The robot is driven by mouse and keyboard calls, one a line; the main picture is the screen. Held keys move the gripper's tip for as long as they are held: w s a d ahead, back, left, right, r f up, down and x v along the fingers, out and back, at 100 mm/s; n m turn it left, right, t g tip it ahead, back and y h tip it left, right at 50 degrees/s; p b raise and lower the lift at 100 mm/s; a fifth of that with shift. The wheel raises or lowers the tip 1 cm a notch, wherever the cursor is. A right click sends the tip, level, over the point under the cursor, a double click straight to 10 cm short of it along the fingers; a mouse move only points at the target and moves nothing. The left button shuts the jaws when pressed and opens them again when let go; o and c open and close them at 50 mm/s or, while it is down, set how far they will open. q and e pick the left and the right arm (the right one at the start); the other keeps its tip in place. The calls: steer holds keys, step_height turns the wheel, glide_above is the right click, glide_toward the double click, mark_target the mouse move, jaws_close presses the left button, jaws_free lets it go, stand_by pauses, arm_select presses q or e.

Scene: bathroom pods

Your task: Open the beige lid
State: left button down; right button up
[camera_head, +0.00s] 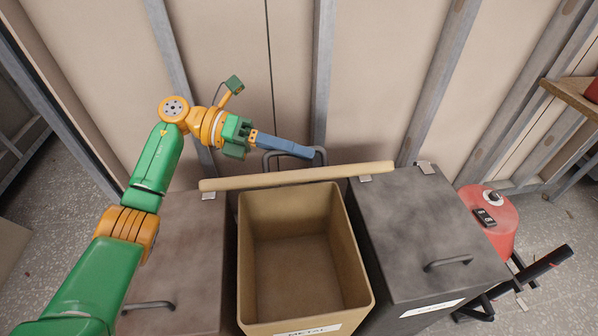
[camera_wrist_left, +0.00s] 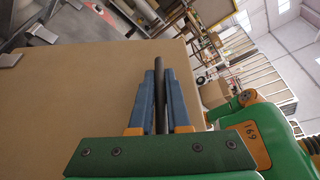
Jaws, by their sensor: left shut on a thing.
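The beige lid (camera_head: 298,176) stands raised, about upright, behind the beige bin (camera_head: 250,264), and shows edge-on in the head view. The bin under it is open and looks empty inside. My left gripper (camera_head: 302,152) is behind the lid, its blue fingers shut on the dark lid handle (camera_head: 322,157). In the left wrist view the handle (camera_wrist_left: 159,82) runs between the two fingers, with the broad beige face of the lid (camera_wrist_left: 100,95) beside them. My right gripper is not in view.
Dark grey bins with shut lids stand on the left (camera_head: 185,235) and right (camera_head: 425,225). A panelled wall with metal posts (camera_head: 322,70) rises close behind my left gripper. A red canister (camera_head: 490,225) stands at the right.

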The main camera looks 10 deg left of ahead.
arm_select(q)
steer(key=c, duration=0.9)
jaws_free()
